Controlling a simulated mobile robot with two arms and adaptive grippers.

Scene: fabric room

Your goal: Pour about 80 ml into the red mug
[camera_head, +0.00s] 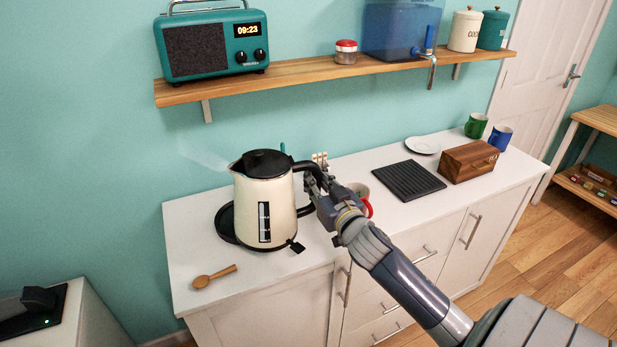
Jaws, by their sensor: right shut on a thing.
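A cream kettle (270,212) with a black lid and a dark level window stands upright at the left of the white counter, its spout toward the left with faint steam by it. My right gripper (314,184) is shut on the kettle's black handle, at its right side. A black round base (228,224) shows at the kettle's lower left, partly hidden by it; I cannot tell whether the kettle touches it or hangs just above. The red mug (368,208) is right behind my right gripper and mostly hidden by it. My left gripper is out of view.
A wooden spoon (214,277) lies at the counter's front left. A black ridged mat (409,180), a wooden box (468,161), a white plate (423,145), a green mug (475,126) and a blue mug (500,138) are to the right. A shelf (300,73) hangs above.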

